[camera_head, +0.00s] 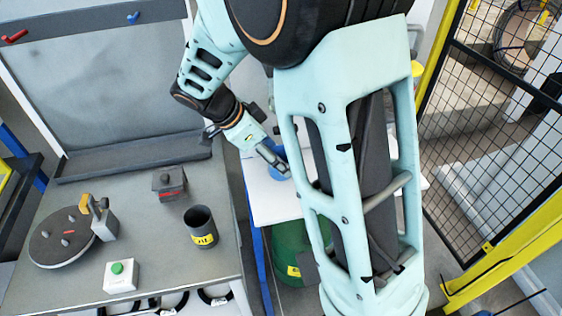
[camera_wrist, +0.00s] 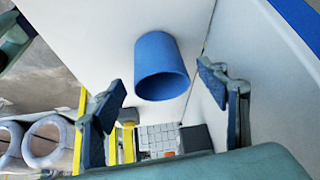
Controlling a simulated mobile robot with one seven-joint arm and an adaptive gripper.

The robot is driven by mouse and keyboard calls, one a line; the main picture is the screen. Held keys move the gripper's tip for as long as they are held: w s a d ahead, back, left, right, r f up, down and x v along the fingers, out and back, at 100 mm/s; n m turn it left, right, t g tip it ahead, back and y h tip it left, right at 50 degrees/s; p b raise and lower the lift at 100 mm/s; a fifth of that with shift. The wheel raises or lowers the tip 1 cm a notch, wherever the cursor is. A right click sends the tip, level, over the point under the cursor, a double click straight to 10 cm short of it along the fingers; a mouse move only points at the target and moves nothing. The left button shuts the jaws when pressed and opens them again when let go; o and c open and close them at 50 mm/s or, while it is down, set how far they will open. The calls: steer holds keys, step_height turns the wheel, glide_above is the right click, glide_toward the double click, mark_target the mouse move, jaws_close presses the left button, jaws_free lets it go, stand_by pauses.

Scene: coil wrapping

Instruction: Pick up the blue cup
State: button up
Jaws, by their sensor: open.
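The blue cup (camera_wrist: 163,52) stands on a white surface (camera_wrist: 115,40) in the wrist view, its open mouth facing the camera. My gripper (camera_wrist: 160,94) is open, with one finger on each side of the cup in that view. I see clear gaps between the cup and both fingers. In the head view the cup (camera_head: 279,171) shows on the white table (camera_head: 275,205), partly hidden behind my gripper (camera_head: 272,160). The cup looks empty, and I cannot tell how far the fingertips are from it.
A grey bench (camera_head: 150,237) at left holds a dark cup with a yellow label (camera_head: 201,228), a round plate (camera_head: 60,240) and a green button box (camera_head: 120,275). A green drum (camera_head: 290,250) stands below the white table. A mesh fence (camera_head: 495,140) is at right.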

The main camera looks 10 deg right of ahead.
steer(key=shift+x, duration=1.2)
steer(key=c, duration=1.4)
steer(key=shift+w+r+b, duration=0.1)
steer(key=shift+r+b, duration=0.15)
steer(key=shift+b, duration=0.15)
